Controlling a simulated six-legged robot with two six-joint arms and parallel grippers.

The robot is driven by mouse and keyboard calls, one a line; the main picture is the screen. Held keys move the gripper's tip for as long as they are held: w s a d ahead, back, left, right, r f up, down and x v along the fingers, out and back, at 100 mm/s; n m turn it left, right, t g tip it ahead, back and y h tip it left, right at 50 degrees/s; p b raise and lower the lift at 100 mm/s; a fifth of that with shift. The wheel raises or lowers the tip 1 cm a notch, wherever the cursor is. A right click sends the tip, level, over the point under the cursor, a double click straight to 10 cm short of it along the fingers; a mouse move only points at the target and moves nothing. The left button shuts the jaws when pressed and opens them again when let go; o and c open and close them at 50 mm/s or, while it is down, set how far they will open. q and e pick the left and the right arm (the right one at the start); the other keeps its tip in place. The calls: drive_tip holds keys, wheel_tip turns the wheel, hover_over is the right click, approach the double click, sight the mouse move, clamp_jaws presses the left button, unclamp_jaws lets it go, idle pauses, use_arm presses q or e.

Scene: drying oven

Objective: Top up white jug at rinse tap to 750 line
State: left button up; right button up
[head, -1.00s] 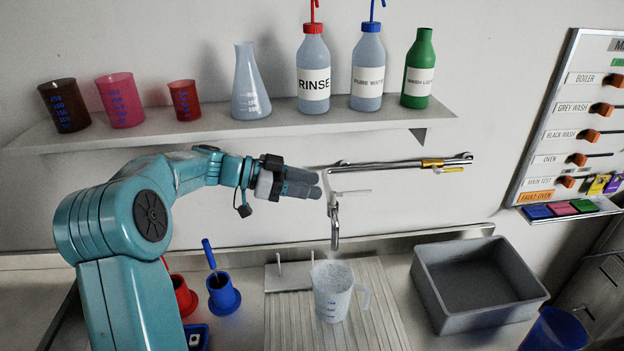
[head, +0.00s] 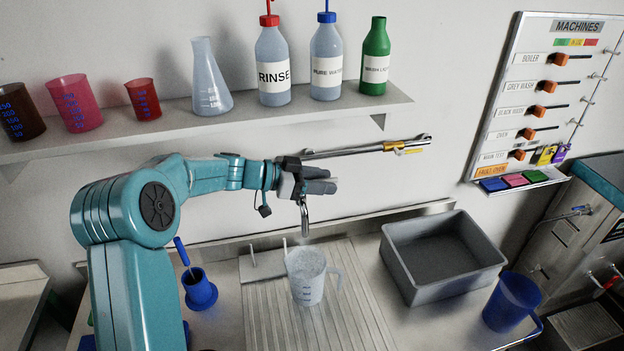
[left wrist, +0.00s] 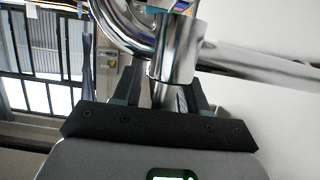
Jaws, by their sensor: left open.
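The white jug (head: 306,284) stands upright on the ribbed drainboard, handle to the right, below the rinse tap's spout (head: 305,222). I cannot read its water level or tell whether water is running. My left gripper (head: 322,182) is open at the tap and covers its upper part and lever in the head view. In the left wrist view the chrome tap (left wrist: 174,52) fills the space in front of the open left gripper (left wrist: 158,92). I cannot tell whether they touch. My right gripper is out of view.
A grey basin (head: 398,268) stands right of the jug, with a blue jug (head: 512,302) beyond it. A blue pot (head: 199,292) stands to the left. The shelf (head: 210,122) with beakers and bottles runs above my left arm. A machine panel (head: 546,100) hangs at right.

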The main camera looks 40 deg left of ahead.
use_arm(q)
drive_tip(key=shift+v, duration=0.8)
drive_tip(key=shift+c, duration=0.9)
drive_tip(key=shift+s, duration=0.25)
drive_tip(key=c, duration=0.6)
drive_tip(key=shift+w+d+f, duration=0.1)
drive_tip(key=shift+w+d, duration=0.2)
drive_tip(key=shift+w, duration=0.05)
clamp_jaws()
drive_tip(key=shift+s+d+m+g+h, duration=0.15)
drive_tip(key=shift+s+m+g+h, duration=0.05)
drive_tip(key=shift+m+g+h, duration=0.6)
drive_tip(key=shift+s+d+m+g+h, duration=0.15)
drive_tip(key=shift+s+m+g+h, duration=0.1)
drive_tip(key=shift+m+g+h, duration=0.55)
